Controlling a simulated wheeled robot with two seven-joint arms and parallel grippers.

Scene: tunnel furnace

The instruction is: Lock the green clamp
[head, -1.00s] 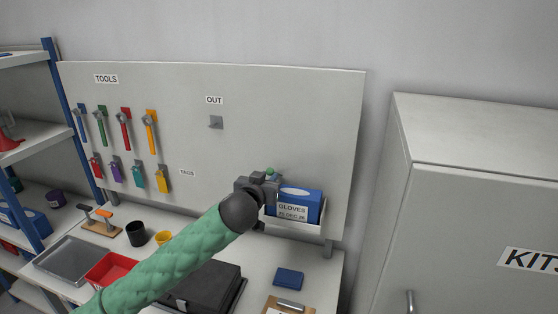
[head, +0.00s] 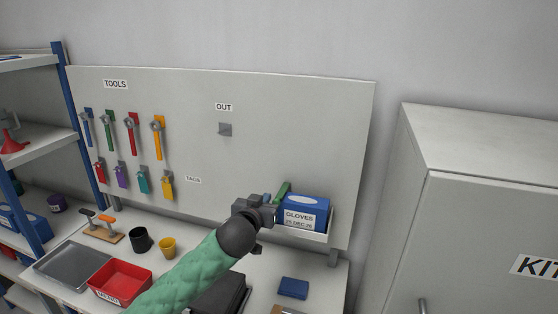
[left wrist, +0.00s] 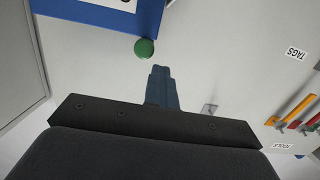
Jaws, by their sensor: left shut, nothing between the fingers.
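The green clamp shows in the head view as a slanted green lever (head: 282,189) just left of the blue glove box. Its lower part is hidden behind my left gripper (head: 268,201). In the left wrist view its round green knob (left wrist: 145,47) lies just beyond and slightly left of my fingertips (left wrist: 161,72), beside the blue box. The left gripper is shut and empty, with a small gap in the picture between fingertips and knob. I cannot tell how the clamp is fixed. My right gripper is in no view.
The blue glove box (head: 304,208) sits in a white holder on the board (head: 300,130). Several tools and coloured tags hang at left. On the bench are a red bin (head: 121,278), cups and a blue block (head: 293,287). A cabinet (head: 480,220) stands at right.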

